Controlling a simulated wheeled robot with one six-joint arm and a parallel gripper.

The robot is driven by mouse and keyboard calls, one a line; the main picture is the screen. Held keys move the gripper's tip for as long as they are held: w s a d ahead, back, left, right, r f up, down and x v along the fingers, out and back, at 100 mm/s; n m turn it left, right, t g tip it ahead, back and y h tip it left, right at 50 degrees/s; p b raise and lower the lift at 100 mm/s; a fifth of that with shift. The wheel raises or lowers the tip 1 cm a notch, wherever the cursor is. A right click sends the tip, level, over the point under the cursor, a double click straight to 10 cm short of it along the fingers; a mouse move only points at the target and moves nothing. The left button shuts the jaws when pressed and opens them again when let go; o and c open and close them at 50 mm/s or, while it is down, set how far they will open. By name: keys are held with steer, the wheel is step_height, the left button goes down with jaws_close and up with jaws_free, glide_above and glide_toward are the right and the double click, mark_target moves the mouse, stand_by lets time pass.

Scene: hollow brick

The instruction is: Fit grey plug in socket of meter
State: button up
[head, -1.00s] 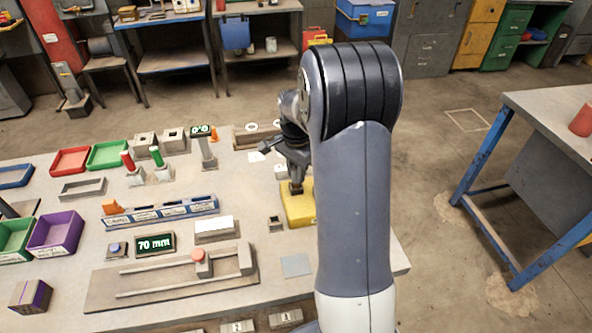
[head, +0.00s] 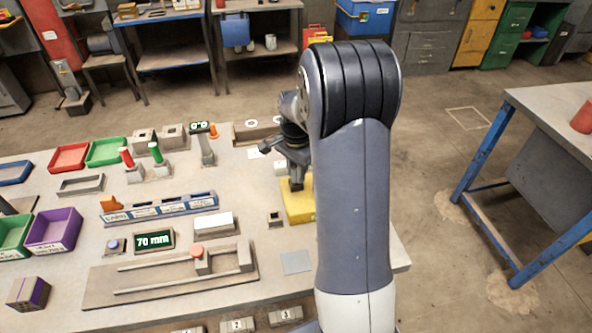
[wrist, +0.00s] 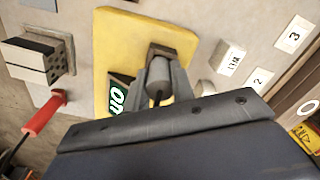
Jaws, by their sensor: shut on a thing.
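The yellow meter (head: 297,211) lies on the bench, partly hidden behind my arm in the head view. In the wrist view its yellow face (wrist: 118,42) fills the middle, with a dark green-lit display (wrist: 117,97). A brown-grey socket block (wrist: 172,36) stands on the meter. My gripper (wrist: 160,72) is shut on the grey plug (wrist: 158,90), which has a dark cable trailing toward the camera. The plug is in front of the socket block; I cannot tell whether it is inside. In the head view my gripper (head: 297,181) is over the meter's far part.
A small dark-topped block (head: 275,219) and a grey square pad (head: 296,262) lie near the meter. The slider fixture with a 70 mm display (head: 154,240) is to the left. A red-handled tool (wrist: 45,113) and a slotted block (wrist: 35,60) show in the wrist view.

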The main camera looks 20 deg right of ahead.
steer(key=o, duration=1.1)
steer(key=shift+c, duration=0.2)
step_height(320, 180, up, 11)
steer(key=shift+f+b, duration=0.1)
steer(key=shift+b, duration=0.3)
step_height(320, 180, down, 11)
steer(key=shift+r+p, duration=0.1)
steer(key=shift+p, duration=0.35)
steer(key=shift+r, duration=0.3)
steer(key=shift+f, duration=0.1)
